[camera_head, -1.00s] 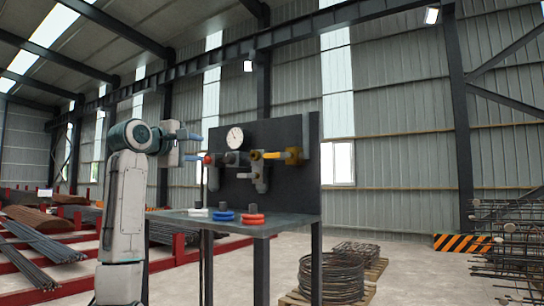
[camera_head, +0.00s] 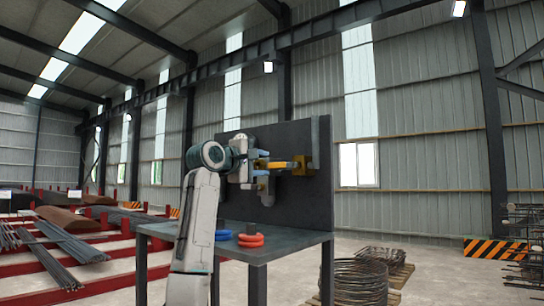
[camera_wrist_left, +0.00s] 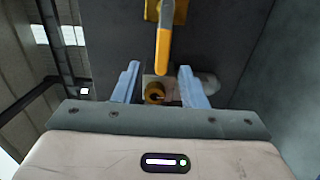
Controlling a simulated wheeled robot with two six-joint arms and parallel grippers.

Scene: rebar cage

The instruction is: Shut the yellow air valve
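The yellow valve (camera_head: 303,166) is on the dark upright panel, with its yellow handle lying sideways towards my left gripper (camera_head: 265,159). In the left wrist view the orange-yellow handle (camera_wrist_left: 163,48) hangs down from the top, its tip between the fingertips in the picture. My left gripper (camera_wrist_left: 159,70) is open there, with a blue finger on each side and gaps to the handle. Whether the handle lies deep between the fingers cannot be told. A brass pipe end (camera_wrist_left: 154,92) shows behind it. My right gripper is not in view.
The dark panel (camera_head: 320,205) stands at the back of a grey table (camera_head: 275,246). Red rings (camera_head: 251,240) and a blue ring (camera_head: 222,235) lie on the table. My left arm hides the panel's left part.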

